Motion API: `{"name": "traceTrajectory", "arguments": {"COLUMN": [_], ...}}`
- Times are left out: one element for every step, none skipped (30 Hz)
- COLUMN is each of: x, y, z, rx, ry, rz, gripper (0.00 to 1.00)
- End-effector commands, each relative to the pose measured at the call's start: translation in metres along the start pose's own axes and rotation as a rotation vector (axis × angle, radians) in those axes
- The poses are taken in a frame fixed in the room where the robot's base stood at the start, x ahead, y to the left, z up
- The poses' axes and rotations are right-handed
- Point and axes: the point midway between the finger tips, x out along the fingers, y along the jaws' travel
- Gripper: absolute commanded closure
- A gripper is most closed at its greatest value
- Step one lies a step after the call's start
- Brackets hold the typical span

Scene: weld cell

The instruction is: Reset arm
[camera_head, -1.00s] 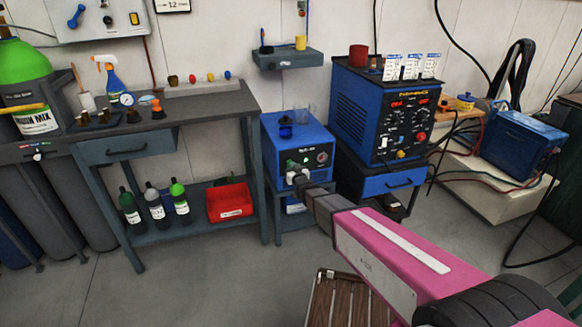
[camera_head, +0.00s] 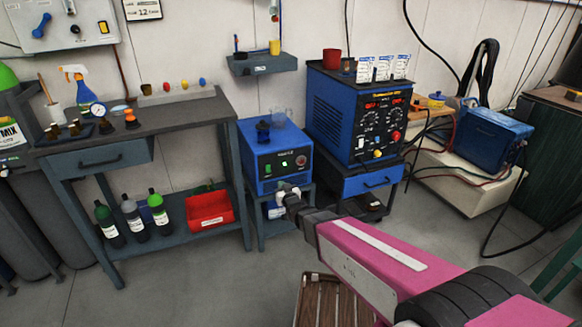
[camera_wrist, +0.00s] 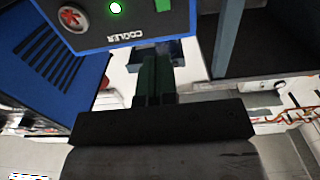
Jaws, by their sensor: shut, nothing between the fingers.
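My gripper (camera_head: 286,194) reaches out at the end of my pink arm, in front of the lower front of the blue cooler box (camera_head: 278,158). In the wrist view its dark fingers (camera_wrist: 155,72) are together with nothing between them.
A grey workbench (camera_head: 170,116) stands left, with bottles and a red bin (camera_head: 210,210) on its lower shelf. The blue welding machine (camera_head: 352,112) stands right of the cooler on a drawer cabinet (camera_head: 368,182). A slatted wooden item (camera_head: 335,302) is below my arm. Grey floor is open at lower left.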

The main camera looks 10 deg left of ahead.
Motion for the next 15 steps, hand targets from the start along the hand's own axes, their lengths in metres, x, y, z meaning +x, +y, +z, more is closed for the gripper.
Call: {"name": "traceTrajectory", "arguments": {"x": [-0.002, -0.004, -0.006, -0.008, -0.011, -0.016, -0.02, -0.025, -0.033, -0.039, -0.046, -0.056, -0.065, -0.074, -0.087], "y": [0.007, 0.012, 0.021, 0.029, 0.038, 0.051, 0.061, 0.072, 0.086, 0.097, 0.108, 0.121, 0.132, 0.142, 0.155], "z": [0.0, 0.001, 0.003, 0.004, 0.006, 0.008, 0.01, 0.012, 0.016, 0.018, 0.02, 0.023, 0.025, 0.027, 0.03], "rx": [0.0, 0.0, 0.001, 0.002, 0.004, 0.007, 0.01, 0.015, 0.021, 0.027, 0.033, 0.042, 0.051, 0.06, 0.074], "ry": [-0.02, -0.039, -0.07, -0.099, -0.131, -0.18, -0.219, -0.261, -0.319, -0.363, -0.409, -0.47, -0.518, -0.566, -0.632], "rz": [0.011, 0.02, 0.034, 0.048, 0.062, 0.083, 0.1, 0.118, 0.141, 0.159, 0.176, 0.2, 0.217, 0.234, 0.256], "gripper": [1.0, 1.0, 1.0, 1.0, 1.0, 1.0, 1.0, 1.0, 1.0, 1.0, 1.0, 1.0, 1.0, 1.0, 1.0]}}
